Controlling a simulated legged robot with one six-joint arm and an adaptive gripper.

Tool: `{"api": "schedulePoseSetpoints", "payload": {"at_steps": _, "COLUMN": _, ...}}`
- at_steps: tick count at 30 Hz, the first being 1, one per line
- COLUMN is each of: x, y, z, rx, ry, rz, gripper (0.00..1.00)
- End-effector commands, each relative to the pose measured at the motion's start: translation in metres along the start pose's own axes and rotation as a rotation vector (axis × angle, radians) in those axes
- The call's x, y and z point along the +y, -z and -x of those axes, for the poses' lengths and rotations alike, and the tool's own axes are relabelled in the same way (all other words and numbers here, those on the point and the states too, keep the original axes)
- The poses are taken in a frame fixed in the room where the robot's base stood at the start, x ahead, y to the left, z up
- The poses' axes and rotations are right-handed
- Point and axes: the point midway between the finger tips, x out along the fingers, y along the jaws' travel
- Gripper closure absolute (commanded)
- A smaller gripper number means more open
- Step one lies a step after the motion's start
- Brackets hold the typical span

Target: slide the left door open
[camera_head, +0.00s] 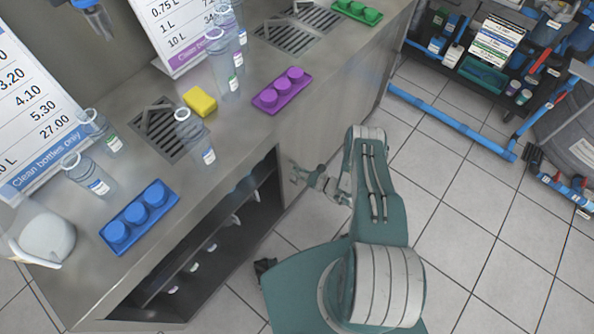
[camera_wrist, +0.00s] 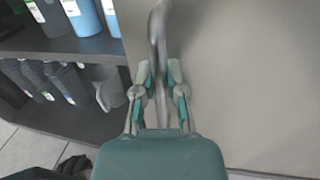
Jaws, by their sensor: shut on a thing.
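The metal door panel (camera_wrist: 250,85) fills the right side of the wrist view. A vertical curved bar handle (camera_wrist: 157,35) stands on it close to its left edge. My gripper (camera_wrist: 160,78) is shut around the handle, one finger on each side. In the head view, my gripper (camera_head: 305,175) is at the cabinet front under the counter, and the handle is too small to make out there. To the left of the panel the cabinet is open, and its dark shelves (camera_head: 215,235) show.
Bottles (camera_wrist: 85,15) stand on the open shelves, left of my gripper. The steel counter (camera_head: 225,125) above holds blue (camera_head: 138,215) and purple (camera_head: 282,92) trays and a yellow sponge (camera_head: 200,101). Tiled floor (camera_head: 455,200) is clear to the right. A blue floor pipe (camera_head: 450,122) lies beyond.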

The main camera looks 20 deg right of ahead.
Motion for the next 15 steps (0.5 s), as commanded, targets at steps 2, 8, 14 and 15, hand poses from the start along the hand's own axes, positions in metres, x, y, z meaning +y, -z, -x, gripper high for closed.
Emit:
{"api": "schedulePoseSetpoints", "payload": {"at_steps": 2, "x": -0.0014, "y": -0.0013, "z": -0.0002, "rx": -0.004, "ry": 0.000, "rz": 0.002, "gripper": 1.00}}
{"api": "schedulePoseSetpoints", "payload": {"at_steps": 8, "x": -0.0012, "y": -0.0009, "z": -0.0001, "rx": -0.003, "ry": 0.000, "rz": 0.001, "gripper": 0.49}}
{"api": "schedulePoseSetpoints", "payload": {"at_steps": 14, "x": -0.0008, "y": -0.0003, "z": -0.0001, "rx": -0.002, "ry": -0.001, "rz": 0.000, "gripper": 0.49}}
{"api": "schedulePoseSetpoints", "payload": {"at_steps": 15, "x": -0.0007, "y": -0.0003, "z": 0.0000, "rx": -0.001, "ry": -0.001, "rz": 0.000, "gripper": 0.49}}
